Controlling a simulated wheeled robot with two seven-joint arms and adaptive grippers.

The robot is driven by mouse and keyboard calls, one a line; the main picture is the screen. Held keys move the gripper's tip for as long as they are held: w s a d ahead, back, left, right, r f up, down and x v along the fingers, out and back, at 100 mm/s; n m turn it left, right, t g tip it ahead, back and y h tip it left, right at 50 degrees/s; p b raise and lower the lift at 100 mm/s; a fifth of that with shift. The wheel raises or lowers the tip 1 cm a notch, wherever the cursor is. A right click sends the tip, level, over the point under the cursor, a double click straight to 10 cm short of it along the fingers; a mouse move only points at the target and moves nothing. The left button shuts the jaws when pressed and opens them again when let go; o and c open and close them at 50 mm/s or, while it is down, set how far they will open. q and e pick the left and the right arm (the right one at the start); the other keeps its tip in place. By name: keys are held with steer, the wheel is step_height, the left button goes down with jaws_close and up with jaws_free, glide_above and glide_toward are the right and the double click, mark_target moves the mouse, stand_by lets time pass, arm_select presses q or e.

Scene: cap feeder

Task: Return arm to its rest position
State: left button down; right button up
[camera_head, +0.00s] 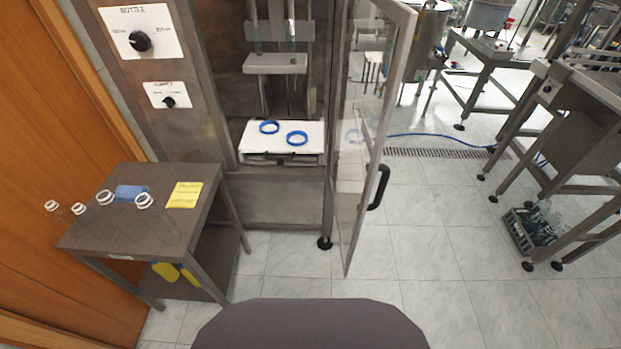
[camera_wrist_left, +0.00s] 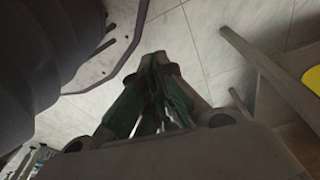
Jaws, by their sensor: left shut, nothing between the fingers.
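My left gripper (camera_wrist_left: 157,68) shows in the left wrist view with its fingers together. It is shut and empty, with tiled floor behind it. My own dark body parts fill the left of that view. In the head view neither gripper shows, and no arm crosses the scene. Only a dark rounded part of my own body shows at the bottom middle. My right gripper is in neither view.
A small table (camera_head: 150,222) at left holds clear bottles (camera_head: 155,215), a blue object (camera_head: 131,192) and a yellow note (camera_head: 185,195). The feeder cabinet's glass door (camera_head: 366,130) stands open. Two blue rings (camera_head: 297,138) lie on the white platform (camera_head: 262,148). Tiled floor at right front is clear.

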arm_select(q)
steer(key=s+a+r+p, duration=0.1)
steer(key=s+a+p, duration=0.1)
steer(key=s+p, duration=0.5)
steer(key=s+a+r+g+p, duration=0.1)
steer(key=s+a+p, duration=0.2)
steer(key=s+p, duration=0.4)
steer(key=shift+s+a+r+y, duration=0.15)
steer(key=shift+s+a+y, duration=0.15)
steer(key=shift+s, duration=0.95)
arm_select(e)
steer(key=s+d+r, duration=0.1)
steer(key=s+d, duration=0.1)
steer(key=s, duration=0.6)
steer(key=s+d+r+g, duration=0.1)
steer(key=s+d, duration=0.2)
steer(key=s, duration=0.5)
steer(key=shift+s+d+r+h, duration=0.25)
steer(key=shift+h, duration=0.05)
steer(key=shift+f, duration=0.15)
arm_select(q)
step_height(320, 180, down, 5)
steer(key=b, duration=0.4)
steer(key=shift+d+r+b, duration=0.1)
steer(key=shift+r+b, duration=0.1)
steer(key=shift+b, duration=0.1)
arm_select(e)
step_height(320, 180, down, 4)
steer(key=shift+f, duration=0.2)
